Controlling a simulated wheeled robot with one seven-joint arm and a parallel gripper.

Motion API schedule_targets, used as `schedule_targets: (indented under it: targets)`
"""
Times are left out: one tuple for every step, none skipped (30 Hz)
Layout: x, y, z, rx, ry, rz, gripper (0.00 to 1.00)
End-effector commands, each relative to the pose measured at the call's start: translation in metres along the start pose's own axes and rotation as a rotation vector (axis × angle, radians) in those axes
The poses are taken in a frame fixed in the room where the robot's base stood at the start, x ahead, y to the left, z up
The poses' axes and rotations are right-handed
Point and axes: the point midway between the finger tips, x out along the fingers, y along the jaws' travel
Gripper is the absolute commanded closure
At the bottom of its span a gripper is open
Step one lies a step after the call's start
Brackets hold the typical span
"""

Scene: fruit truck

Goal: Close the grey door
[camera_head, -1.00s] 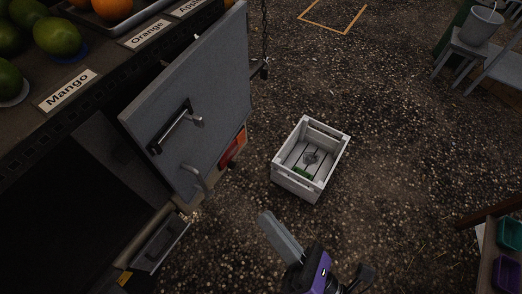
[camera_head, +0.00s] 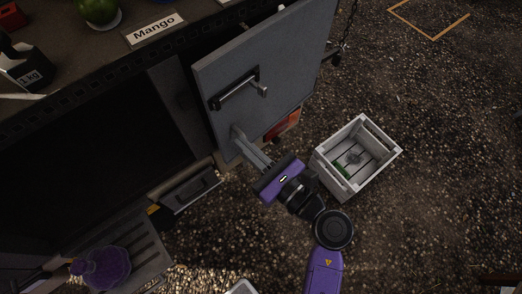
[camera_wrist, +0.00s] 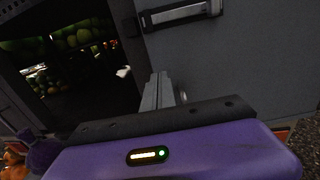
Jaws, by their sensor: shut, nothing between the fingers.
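The grey door (camera_head: 288,65) stands open, swung out from the right side of the truck's dark opening (camera_head: 90,155). It has a black-framed metal handle (camera_head: 238,90) on the face turned to me. My gripper (camera_head: 240,137) is shut and empty, with its fingertips at the lower left part of the door, overlapping it in the head view. I cannot tell whether they touch it. In the wrist view the door (camera_wrist: 250,65) fills the right side, with the handle (camera_wrist: 180,14) above my fingers (camera_wrist: 158,85). The fingers hide a small part of the door there.
A white crate (camera_head: 357,150) stands on the gravel right of my arm. A counter with a Mango sign (camera_head: 155,29) and a 1 kg weight (camera_head: 24,72) runs above the opening. A step (camera_head: 135,255) with a purple bag-like object (camera_head: 100,268) lies at lower left.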

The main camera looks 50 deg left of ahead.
Motion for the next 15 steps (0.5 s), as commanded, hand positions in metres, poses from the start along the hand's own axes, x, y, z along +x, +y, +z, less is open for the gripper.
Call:
schedule_targets:
  targets:
    - [0.011,0.001,0.001,0.0,0.0,0.005,1.0]
    - [0.016,0.001,0.002,-0.001,0.0,0.003,1.0]
    - [0.023,0.001,0.001,0.0,0.0,0.003,1.0]
    - [0.028,0.001,0.001,0.0,0.0,0.003,1.0]
    - [0.032,0.001,0.001,0.0,0.0,0.003,1.0]
    - [0.038,0.001,0.001,0.0,0.0,0.002,1.0]
    - [0.041,0.001,0.001,0.0,0.0,0.002,1.0]
    - [0.044,0.001,0.001,0.0,0.0,0.003,1.0]
    - [0.048,0.001,0.0,0.0,0.0,0.003,1.0]
    - [0.05,0.001,0.001,0.0,0.0,0.002,1.0]
    - [0.052,0.0,0.001,0.0,-0.001,0.001,1.0]
    - [0.054,0.0,0.001,0.0,-0.001,0.0,1.0]
    - [0.055,0.0,0.001,0.0,-0.001,0.0,1.0]
    - [0.056,0.0,0.0,0.0,-0.001,0.0,1.0]
    - [0.057,0.0,0.0,0.0,-0.001,0.0,1.0]
